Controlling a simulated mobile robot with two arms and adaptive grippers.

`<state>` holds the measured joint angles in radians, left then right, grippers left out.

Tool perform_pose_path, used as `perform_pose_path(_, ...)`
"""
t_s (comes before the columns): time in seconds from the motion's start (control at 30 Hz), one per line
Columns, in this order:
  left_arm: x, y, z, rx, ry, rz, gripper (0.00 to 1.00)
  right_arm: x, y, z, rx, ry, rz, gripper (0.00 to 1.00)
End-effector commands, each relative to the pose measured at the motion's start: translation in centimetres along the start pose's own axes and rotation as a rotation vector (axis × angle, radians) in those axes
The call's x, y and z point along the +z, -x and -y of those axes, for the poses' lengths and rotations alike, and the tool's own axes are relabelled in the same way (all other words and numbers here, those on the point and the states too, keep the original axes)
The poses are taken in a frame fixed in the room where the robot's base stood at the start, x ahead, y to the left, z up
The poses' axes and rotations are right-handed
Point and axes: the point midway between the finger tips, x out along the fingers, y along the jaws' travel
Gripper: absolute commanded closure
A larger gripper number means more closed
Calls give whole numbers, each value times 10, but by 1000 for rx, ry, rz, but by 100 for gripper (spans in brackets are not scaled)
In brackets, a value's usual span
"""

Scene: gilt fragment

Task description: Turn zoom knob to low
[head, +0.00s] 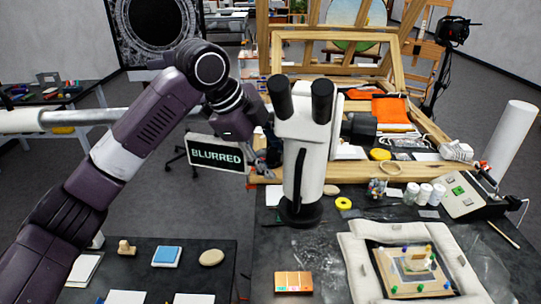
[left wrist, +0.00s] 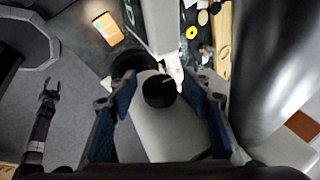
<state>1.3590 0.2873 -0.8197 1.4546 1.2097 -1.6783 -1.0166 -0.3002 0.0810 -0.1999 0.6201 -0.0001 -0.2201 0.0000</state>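The white microscope (head: 308,150) with two black eyepieces stands upright at the centre of the head view. In the left wrist view, a round black knob (left wrist: 158,92) with a small pale mark sticks out from the white body. I take it as the zoom knob; it is hidden in the head view. My left gripper (head: 264,152) is beside the microscope's left side, partly hidden by it. In the left wrist view its blue fingers (left wrist: 158,80) are open on either side of the knob, with gaps visible. A small purple gripper (left wrist: 48,94), seemingly my right, shows at far left.
A screen reading BLURRED (head: 216,155) stands left of the microscope. An orange box (head: 293,282) and a padded white tray (head: 358,262) lie in front. A yellow tape roll (head: 343,203) and white jars (head: 424,193) are to the right.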

Motion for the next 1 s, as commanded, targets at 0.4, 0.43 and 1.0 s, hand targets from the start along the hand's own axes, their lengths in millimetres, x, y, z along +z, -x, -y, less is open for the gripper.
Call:
perform_pose_path(0.4,0,33,2,-7,-2,1,55,0,0,0,0,0,0,60)
perform_pose_path(0.43,0,40,2,-6,-1,0,55,0,0,0,0,0,0,60)
perform_pose_path(1.0,0,120,1,0,0,0,55,0,0,1,-1,0,0,60)
